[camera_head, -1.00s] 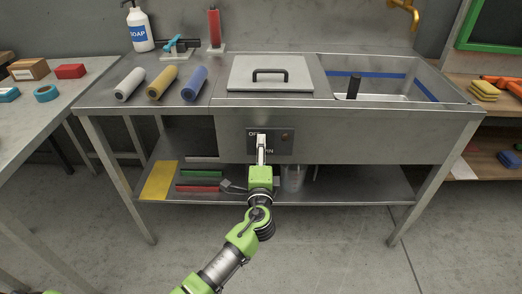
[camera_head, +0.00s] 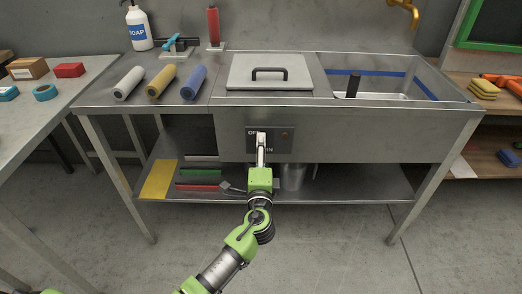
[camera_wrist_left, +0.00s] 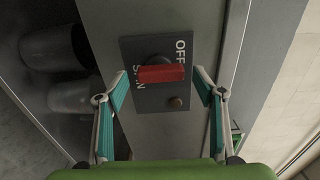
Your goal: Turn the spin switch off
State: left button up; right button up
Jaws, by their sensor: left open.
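The spin switch is a red bar knob (camera_wrist_left: 162,73) on a dark panel (camera_wrist_left: 140,48) marked OFF and SPIN, with a small brownish lamp beside it. In the left wrist view the bar lies level, between the two labels. In the head view the panel (camera_head: 284,147) is on the sink unit's front and my gripper mostly covers the knob. My left gripper (camera_head: 262,137) is in front of the panel. In the left wrist view its open fingers (camera_wrist_left: 160,80) are on either side of the knob, with nothing between them seen to be gripped. My right gripper is not in view.
A lidded basin (camera_head: 297,82) is above the panel. Three rolls, one being blue (camera_head: 194,82), lie on the counter at left. A lower shelf (camera_head: 350,183) carries several items, including a yellow sheet (camera_head: 159,180). A side table (camera_head: 40,112) stands at left.

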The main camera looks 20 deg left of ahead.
pick_arm(q)
jog(key=v, duration=1.1)
